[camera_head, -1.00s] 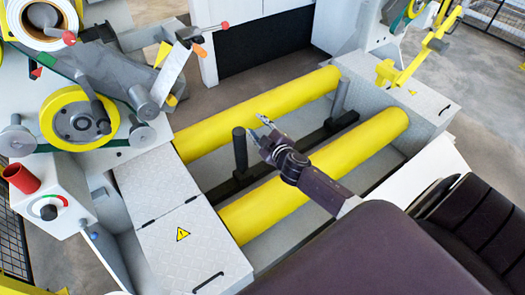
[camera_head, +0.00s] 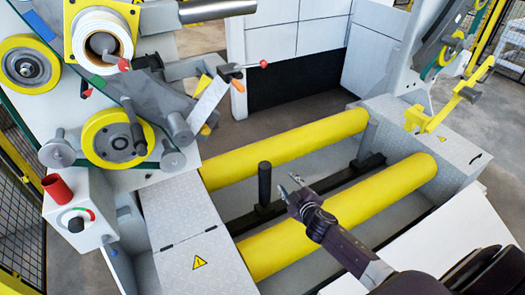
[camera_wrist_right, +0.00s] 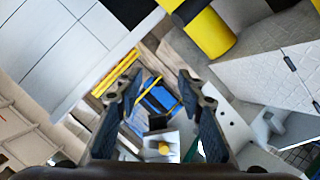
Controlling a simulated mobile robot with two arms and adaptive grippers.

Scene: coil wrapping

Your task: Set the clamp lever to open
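The machine at the left carries a lever with a red ball knob (camera_head: 264,64) beside a tilted light plate. Another red knob (camera_head: 124,65) sits at the white roll (camera_head: 98,28). I cannot tell which of these is the clamp lever, or its setting. My right gripper (camera_head: 291,184) is over the gap between the two yellow rollers, just right of a dark upright post, well away from both knobs. In the right wrist view my right gripper (camera_wrist_right: 158,90) has its fingers apart with nothing between them. No lever is clear in that view. My left gripper is not in view.
Yellow rollers (camera_head: 290,148) and (camera_head: 345,212) span the machine's middle, with a dark post (camera_head: 265,182) between them. A control box with a dial (camera_head: 77,220) and red cup (camera_head: 57,188) stands at left. A yellow arm (camera_head: 450,105) rises at right.

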